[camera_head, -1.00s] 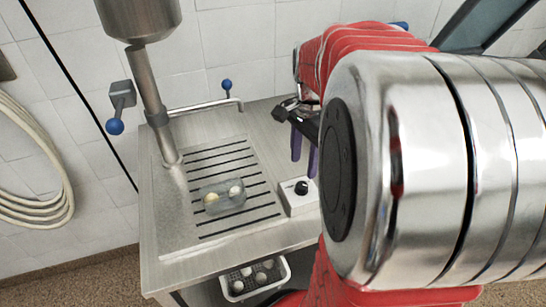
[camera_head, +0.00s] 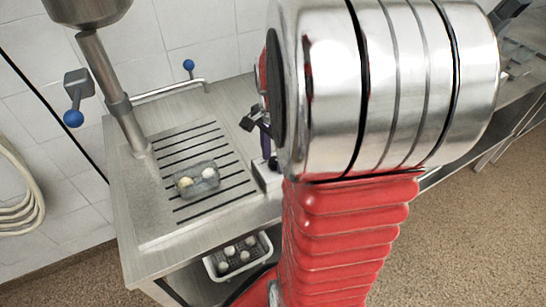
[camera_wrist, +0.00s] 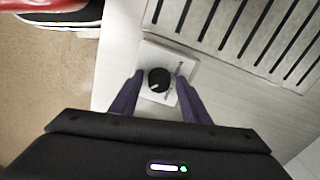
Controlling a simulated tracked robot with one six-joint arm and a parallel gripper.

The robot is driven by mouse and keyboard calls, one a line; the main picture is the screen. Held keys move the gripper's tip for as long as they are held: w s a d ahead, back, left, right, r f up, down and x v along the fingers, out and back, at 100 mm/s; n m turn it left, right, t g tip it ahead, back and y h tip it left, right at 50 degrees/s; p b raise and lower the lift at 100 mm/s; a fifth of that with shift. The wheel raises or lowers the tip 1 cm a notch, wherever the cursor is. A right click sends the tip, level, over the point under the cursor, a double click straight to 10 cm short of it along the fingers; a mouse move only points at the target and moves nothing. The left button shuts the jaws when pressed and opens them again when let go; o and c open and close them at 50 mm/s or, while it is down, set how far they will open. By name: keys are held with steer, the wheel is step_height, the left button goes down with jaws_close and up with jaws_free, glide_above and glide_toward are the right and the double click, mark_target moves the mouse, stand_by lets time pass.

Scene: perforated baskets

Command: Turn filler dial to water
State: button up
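The filler dial (camera_wrist: 159,80) is a black round knob with a pale pointer mark, set on a small white box (camera_wrist: 150,53) beside the slotted drain. In the wrist view the pointer aims to the lower left; any labels are too small to read. My gripper (camera_wrist: 159,90) is open, its two purple fingers on either side of the dial with gaps between. I cannot tell whether the fingertips are at the dial's height.
A grey perforated basket (camera_head: 197,181) with a few pale round items sits on the slotted drain. A white basket (camera_head: 238,256) with several round items is below the counter. The filler pipe (camera_head: 115,95) and blue-knobbed levers (camera_head: 73,118) stand at the left.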

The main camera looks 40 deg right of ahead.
steer(key=c, duration=0.9)
steer(key=shift+a, duration=0.1)
steer(key=shift+c, duration=0.2)
steer(key=n, duration=0.3)
steer(key=shift+n, duration=0.3)
steer(key=n, duration=0.5)
steer(key=shift+w+r, duration=0.1)
steer(key=n, duration=0.5)
steer(key=shift+d, duration=0.2)
steer(key=shift+n, duration=2.2)
